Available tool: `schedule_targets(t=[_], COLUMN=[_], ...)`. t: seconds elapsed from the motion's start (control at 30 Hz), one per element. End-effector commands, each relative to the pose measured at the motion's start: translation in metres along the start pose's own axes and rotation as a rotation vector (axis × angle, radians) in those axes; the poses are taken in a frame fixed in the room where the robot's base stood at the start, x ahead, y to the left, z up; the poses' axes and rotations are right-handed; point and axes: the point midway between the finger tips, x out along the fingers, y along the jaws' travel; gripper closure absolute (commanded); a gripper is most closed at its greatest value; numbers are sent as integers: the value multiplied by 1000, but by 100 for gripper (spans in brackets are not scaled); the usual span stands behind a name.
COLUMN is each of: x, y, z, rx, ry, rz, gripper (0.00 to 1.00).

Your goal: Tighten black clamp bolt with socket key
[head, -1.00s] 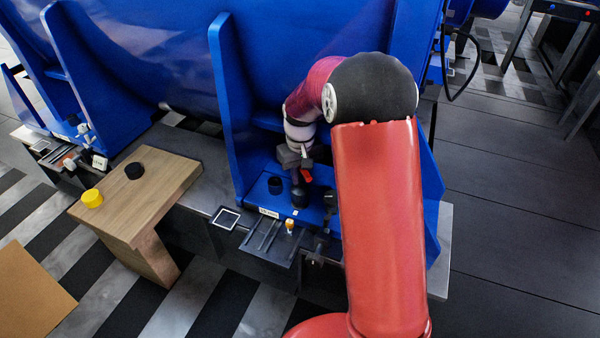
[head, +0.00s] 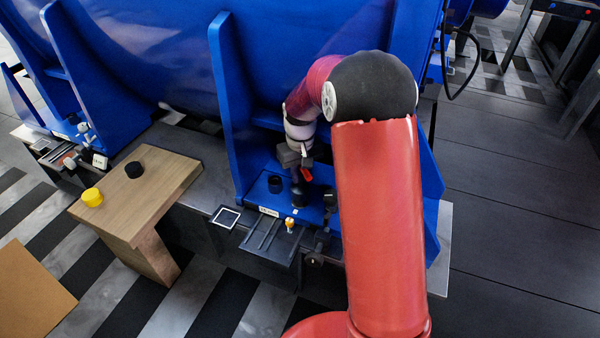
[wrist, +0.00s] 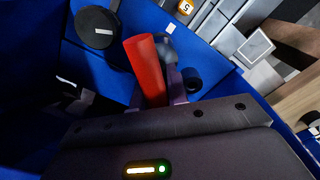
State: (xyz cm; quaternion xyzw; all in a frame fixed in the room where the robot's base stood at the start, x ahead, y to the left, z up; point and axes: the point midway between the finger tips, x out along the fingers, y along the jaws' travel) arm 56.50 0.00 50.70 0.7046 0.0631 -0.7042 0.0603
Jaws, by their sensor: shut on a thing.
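My gripper (head: 294,158) is low over the blue foot of the motor frame, shut on the socket key. The key's red handle (head: 306,174) sticks out beside the fingers, and it shows large in the wrist view (wrist: 146,68). A dark rounded piece (head: 300,195) lies directly below the gripper; I cannot tell whether it is the key's socket end or the black clamp bolt. A short black cylinder (head: 275,184) stands just left of it, also in the wrist view (wrist: 191,80). Contact between key and bolt is hidden.
A tray with slots (head: 270,238) and a small yellow-topped part (head: 290,223) lie in front. A white-framed square (head: 225,218) is beside it. A wooden stand (head: 150,195) at left bears a yellow cap (head: 92,197) and a black cap (head: 134,170). A tall blue rib (head: 230,100) rises close left.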

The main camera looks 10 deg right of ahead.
Motion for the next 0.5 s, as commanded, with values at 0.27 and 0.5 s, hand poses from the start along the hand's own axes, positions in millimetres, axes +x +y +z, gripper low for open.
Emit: schedule_targets(t=[0.27, 0.5], x=[0, 3], y=[0, 0], z=[0, 0], rx=[0, 0], ry=[1, 1], rz=[0, 0], gripper=[100, 100])
